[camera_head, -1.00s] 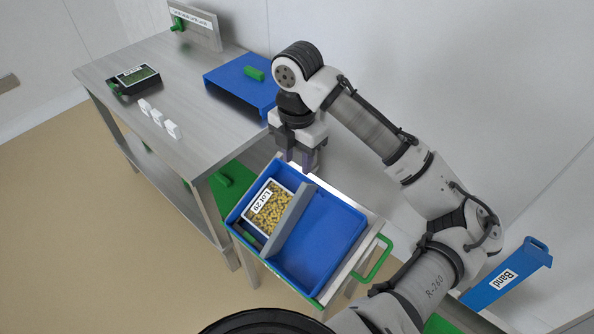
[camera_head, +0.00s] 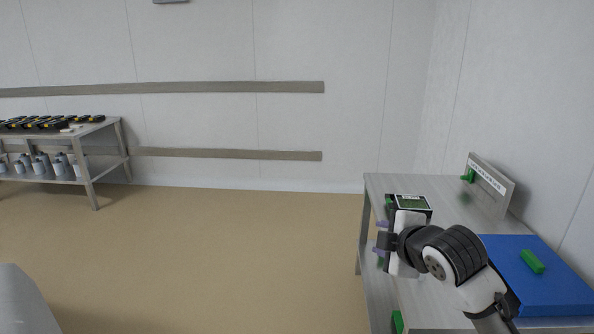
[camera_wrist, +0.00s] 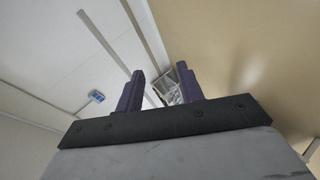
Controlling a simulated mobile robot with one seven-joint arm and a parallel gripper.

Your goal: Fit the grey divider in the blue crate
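My gripper (camera_head: 379,237) is at the left edge of the grey table in the head view, level with the table top and pointing left. In the wrist view its two dark purple fingers (camera_wrist: 160,71) stand apart with nothing between them. The blue crate and the grey divider are out of both views now.
A far shelf (camera_head: 100,130) holds dark items and bottles. The tan floor between is clear.

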